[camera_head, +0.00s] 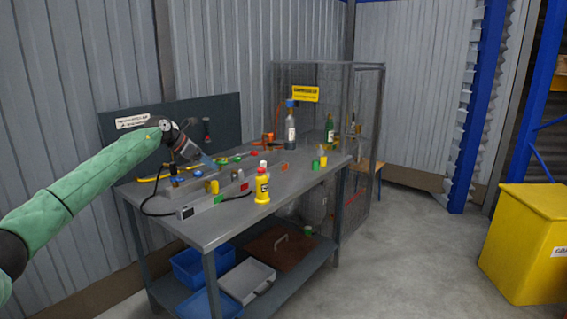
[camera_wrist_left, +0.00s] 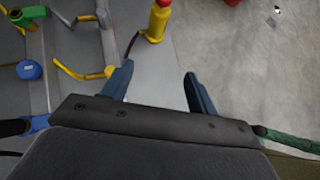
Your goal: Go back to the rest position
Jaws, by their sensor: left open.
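My left arm, in a green sleeve, reaches in from the left in the head view. My left gripper (camera_head: 205,161) is over the back left part of the grey workbench (camera_head: 218,229). In the left wrist view its two blue fingers (camera_wrist_left: 158,88) are apart with nothing between them. One finger is over the bench top and the other over the floor past the bench edge. My right gripper is not in view.
Several bottles and small parts stand farther back. A wire cage (camera_head: 365,150) is behind the bench, a yellow bin (camera_head: 525,245) at right. Open floor lies between.

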